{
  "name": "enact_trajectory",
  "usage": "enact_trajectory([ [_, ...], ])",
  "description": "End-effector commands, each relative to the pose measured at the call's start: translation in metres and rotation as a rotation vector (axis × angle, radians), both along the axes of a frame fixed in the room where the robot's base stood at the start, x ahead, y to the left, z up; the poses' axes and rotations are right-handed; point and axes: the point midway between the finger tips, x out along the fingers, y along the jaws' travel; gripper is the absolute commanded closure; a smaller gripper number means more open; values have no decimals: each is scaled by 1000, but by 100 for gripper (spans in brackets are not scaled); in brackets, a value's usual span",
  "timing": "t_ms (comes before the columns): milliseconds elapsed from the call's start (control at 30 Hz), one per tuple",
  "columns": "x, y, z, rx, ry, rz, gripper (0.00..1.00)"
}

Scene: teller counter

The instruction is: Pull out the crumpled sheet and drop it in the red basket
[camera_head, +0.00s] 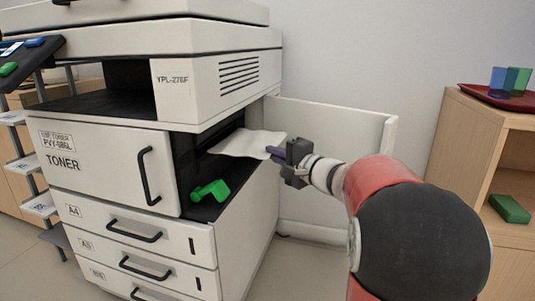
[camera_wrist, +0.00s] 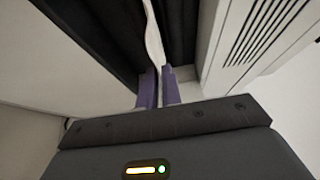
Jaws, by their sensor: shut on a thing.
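The white crumpled sheet (camera_head: 247,143) sticks out of the dark opening in the copier's right side. Its inner end is hidden in the slot. My gripper (camera_head: 274,153) is shut on the sheet's outer edge. In the wrist view, the sheet (camera_wrist: 153,42) runs on edge between the two purple fingers of my gripper (camera_wrist: 158,82) and up into the dark gap. The red basket is not in either view.
The copier's side door (camera_head: 335,135) stands open behind my gripper. A green lever (camera_head: 210,191) sits below the sheet in the opening.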

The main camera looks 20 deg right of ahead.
Motion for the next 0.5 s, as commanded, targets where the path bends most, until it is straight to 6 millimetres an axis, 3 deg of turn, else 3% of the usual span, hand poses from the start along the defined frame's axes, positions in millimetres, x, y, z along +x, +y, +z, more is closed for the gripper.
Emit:
enact_trajectory([
  [500, -6, -4, 1, 0, 0, 2, 100],
])
